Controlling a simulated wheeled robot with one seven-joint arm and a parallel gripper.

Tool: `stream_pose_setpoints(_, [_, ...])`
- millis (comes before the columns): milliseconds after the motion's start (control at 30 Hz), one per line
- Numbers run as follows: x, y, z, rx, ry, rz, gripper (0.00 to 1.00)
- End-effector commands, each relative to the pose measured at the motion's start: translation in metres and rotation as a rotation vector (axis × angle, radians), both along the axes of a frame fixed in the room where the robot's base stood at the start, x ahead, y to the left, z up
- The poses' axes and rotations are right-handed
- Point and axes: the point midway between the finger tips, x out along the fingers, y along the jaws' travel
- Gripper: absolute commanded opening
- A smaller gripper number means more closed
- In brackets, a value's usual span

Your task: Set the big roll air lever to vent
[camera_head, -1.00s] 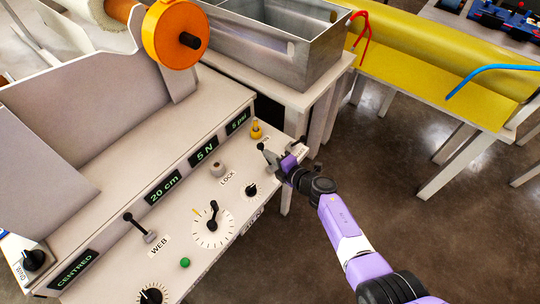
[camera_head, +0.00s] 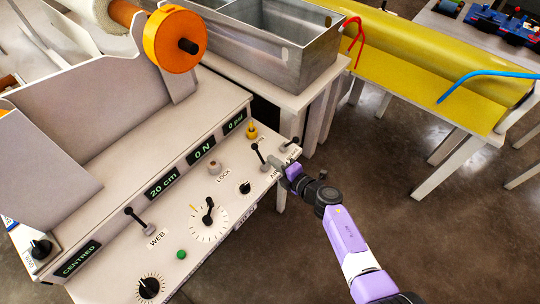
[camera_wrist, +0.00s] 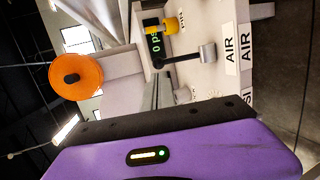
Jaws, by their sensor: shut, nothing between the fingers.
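The grey control panel (camera_head: 200,215) carries small levers with black handles. One lever (camera_head: 257,153) stands near the yellow knob, its handle up and tilted left. Another lever (camera_head: 293,141) stands at the panel's far right corner. Labels with "AIR" lie beside them, but I cannot read which is for the big roll. The wrist view shows a black-handled lever (camera_wrist: 184,58) pointing left beside an "AIR" label (camera_wrist: 230,57). My gripper (camera_head: 277,166) is shut and empty, just right of the first lever; whether it touches is unclear. The pressure display (camera_head: 235,122) reads 0 psi.
The panel also has a WEB lever (camera_head: 134,217), a dial (camera_head: 208,218), a green button (camera_head: 181,254), a LOCK knob (camera_head: 214,168) and a yellow knob (camera_head: 252,132). A metal bath (camera_head: 270,40) stands behind.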

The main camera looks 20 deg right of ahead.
Motion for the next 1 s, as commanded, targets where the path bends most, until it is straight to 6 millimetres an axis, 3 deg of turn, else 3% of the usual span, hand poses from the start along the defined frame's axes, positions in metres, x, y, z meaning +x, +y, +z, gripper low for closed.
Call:
stream_pose_setpoints(200, [-0.031, -0.013, 0.022, 0.001, 0.001, -0.003, 0.00])
stream_pose_setpoints(400, [-0.048, -0.021, 0.031, 0.000, 0.000, -0.002, 0.00])
stream_pose_setpoints(1000, [-0.052, -0.022, 0.032, 0.000, 0.001, 0.000, 0.00])
